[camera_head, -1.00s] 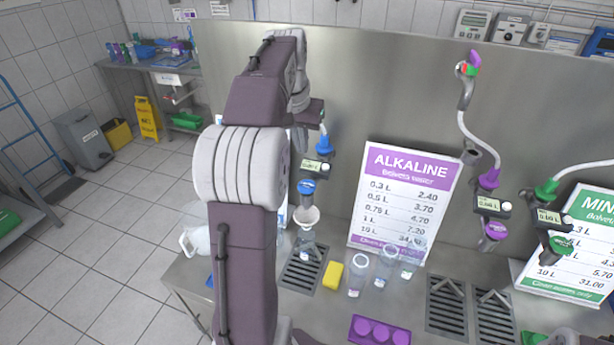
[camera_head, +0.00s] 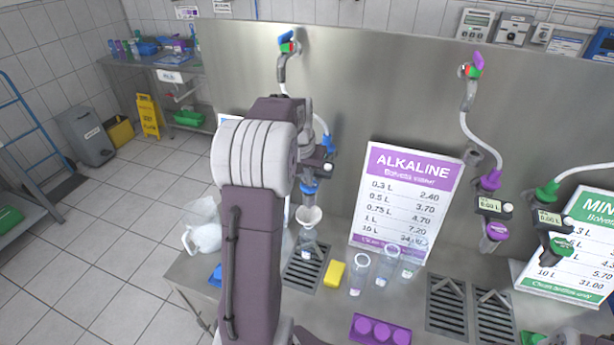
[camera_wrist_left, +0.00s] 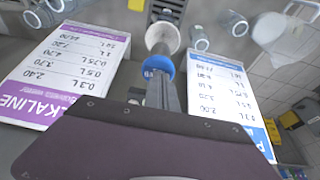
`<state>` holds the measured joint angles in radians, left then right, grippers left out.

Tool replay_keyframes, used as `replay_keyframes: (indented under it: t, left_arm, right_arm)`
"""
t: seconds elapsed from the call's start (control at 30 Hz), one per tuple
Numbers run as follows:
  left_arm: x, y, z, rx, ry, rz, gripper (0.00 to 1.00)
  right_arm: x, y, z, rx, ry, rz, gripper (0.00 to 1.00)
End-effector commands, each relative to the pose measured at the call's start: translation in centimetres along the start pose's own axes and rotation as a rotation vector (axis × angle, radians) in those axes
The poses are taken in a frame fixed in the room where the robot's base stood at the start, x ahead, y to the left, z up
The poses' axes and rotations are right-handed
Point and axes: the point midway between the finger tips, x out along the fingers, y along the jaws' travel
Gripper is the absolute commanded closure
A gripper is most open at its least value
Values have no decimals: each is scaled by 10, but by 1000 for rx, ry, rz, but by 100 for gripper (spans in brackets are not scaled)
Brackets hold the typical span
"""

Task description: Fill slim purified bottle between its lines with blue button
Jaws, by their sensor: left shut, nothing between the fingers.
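A slim clear bottle (camera_head: 307,247) stands upright on the left drip grate, under a white funnel (camera_head: 309,214). The blue nozzle (camera_head: 310,188) of the blue-marked dispenser is just above the funnel. The nozzle (camera_wrist_left: 158,66) and funnel (camera_wrist_left: 162,38) also show in the left wrist view, upside down. My left gripper (camera_head: 318,165) is shut and empty, close to the dispenser above the nozzle. It hides most of the dispenser's display, and the blue button cannot be made out. The bottle's lines and water level are too small to tell.
A yellow sponge (camera_head: 334,273) lies right of the grate (camera_head: 303,276). Several clear bottles stand right of it, in front of the purple ALKALINE sign (camera_head: 405,200). Purple (camera_head: 494,231) and green (camera_head: 562,246) dispensers are at the right. A clear jug (camera_head: 203,238) stands at the left edge.

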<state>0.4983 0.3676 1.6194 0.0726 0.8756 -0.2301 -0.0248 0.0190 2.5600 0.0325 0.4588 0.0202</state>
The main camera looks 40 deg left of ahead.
Motion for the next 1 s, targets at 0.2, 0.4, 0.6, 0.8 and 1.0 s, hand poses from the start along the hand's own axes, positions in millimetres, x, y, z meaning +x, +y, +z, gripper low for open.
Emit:
replay_keyframes:
  t: [0.2,0.4,0.6,0.8,1.0]
  left_arm:
    - [9,0,3,0,-2,0,100]
    - [18,0,5,0,-2,1,100]
    - [19,0,7,0,-7,1,100]
    - [20,0,7,0,-9,2,100]
    - [20,0,8,0,-12,2,100]
  right_arm:
    - [7,0,1,0,0,0,2]
    - [11,0,1,0,0,0,2]
    - [11,0,1,0,0,0,2]
    - [12,0,1,0,0,0,2]
    - [12,0,1,0,0,0,2]
